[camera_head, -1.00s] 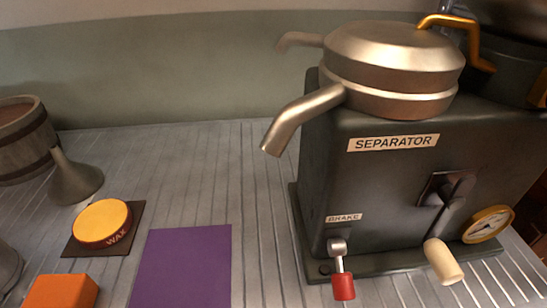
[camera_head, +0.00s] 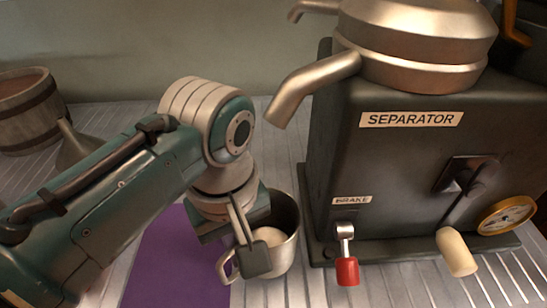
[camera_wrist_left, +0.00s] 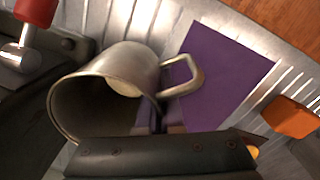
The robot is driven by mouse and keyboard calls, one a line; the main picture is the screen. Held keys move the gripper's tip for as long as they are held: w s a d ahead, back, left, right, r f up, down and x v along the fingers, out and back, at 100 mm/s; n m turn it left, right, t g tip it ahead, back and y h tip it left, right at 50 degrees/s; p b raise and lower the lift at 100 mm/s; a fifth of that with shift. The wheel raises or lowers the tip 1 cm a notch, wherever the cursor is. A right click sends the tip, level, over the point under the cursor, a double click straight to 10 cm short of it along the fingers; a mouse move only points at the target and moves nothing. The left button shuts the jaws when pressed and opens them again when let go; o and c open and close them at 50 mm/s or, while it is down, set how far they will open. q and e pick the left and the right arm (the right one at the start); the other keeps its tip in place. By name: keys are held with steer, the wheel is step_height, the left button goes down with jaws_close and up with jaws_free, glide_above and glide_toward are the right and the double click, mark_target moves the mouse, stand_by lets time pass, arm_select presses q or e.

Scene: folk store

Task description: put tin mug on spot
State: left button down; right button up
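My left gripper (camera_head: 257,258) is shut on the mug's wall, one finger visible in front. The other finger is mostly hidden. The left wrist view shows the mug (camera_wrist_left: 130,62) with its handle towards the purple mat (camera_wrist_left: 215,75). I cannot tell whether the mug touches the counter. My right gripper is not in view.
The separator (camera_head: 400,170) stands right of the mug, with a red-tipped brake lever (camera_head: 346,268) low on its front. A wooden barrel (camera_head: 28,110) and a funnel (camera_head: 76,145) are at left. An orange block (camera_wrist_left: 290,118) lies beyond the mat in the wrist view.

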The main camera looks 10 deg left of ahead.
arm_select(q)
steer(key=f+b, duration=0.2)
steer(key=f, duration=0.1)
steer(key=shift+w+a+f, duration=0.1)
steer(key=shift+w+a, duration=0.05)
steer(key=shift+w, duration=0.25)
steer(key=shift+f, duration=0.1)
steer(key=shift+f, duration=0.15)
steer(key=c, duration=1.1)
jaws_free()
step_height(320, 180, up, 7)
steer(key=p, duration=0.3)
steer(key=shift+s+r+p, duration=0.1)
steer(key=shift+r+p, duration=0.25)
steer(key=shift+r, duration=0.05)
